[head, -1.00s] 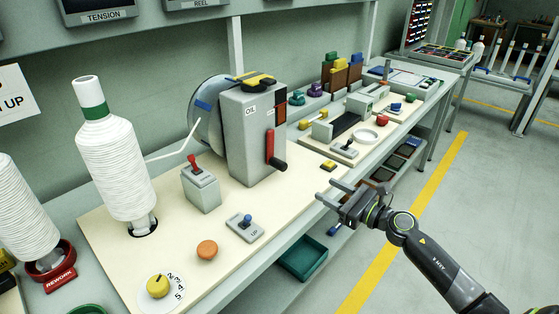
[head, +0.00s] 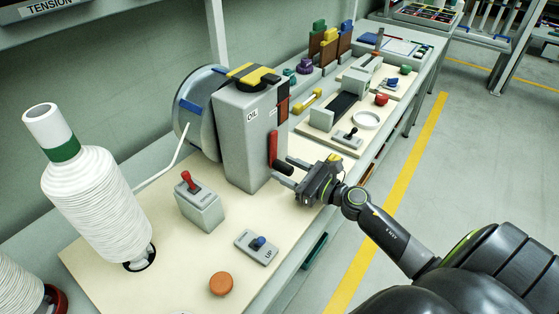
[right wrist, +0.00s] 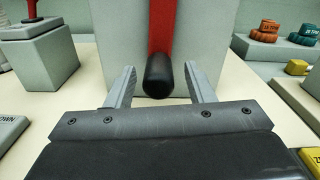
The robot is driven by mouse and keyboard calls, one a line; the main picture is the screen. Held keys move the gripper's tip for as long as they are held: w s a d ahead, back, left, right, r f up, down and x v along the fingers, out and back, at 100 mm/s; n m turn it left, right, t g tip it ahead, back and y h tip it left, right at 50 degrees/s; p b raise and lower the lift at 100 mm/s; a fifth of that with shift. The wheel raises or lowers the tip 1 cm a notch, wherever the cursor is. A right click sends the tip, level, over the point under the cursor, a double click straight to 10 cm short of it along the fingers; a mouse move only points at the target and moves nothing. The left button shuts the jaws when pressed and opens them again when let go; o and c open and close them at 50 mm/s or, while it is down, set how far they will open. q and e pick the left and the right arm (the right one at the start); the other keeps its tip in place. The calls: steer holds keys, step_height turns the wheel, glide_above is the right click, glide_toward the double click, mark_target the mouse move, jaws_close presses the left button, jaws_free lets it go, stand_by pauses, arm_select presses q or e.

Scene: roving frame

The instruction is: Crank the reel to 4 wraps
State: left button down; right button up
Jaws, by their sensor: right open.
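The reel (head: 203,122) is a round drum behind the grey machine housing (head: 243,140) marked OIL, with a strand of white thread running to it from the white thread cone (head: 98,203). The red crank arm (head: 273,148) hangs down the housing's front face, with a black handle (head: 283,167) at its lower end. My right gripper (head: 288,172) is open at the handle. In the right wrist view the black handle (right wrist: 159,76) lies between the two spread fingers, with a gap on each side. My left gripper is not in view.
A grey box with a red toggle lever (head: 187,181), a blue UP switch (head: 259,243) and an orange knob (head: 221,283) stand on the board in front. Farther right are a white ring dish (head: 366,120) and a red knob (head: 381,99). The floor at right is clear.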

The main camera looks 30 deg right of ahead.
steer(key=shift+s, duration=0.15)
steer(key=shift+c, duration=0.8)
jaws_close()
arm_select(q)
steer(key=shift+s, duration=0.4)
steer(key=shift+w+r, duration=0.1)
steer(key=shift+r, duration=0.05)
arm_select(e)
steer(key=shift+a+r, duration=0.1)
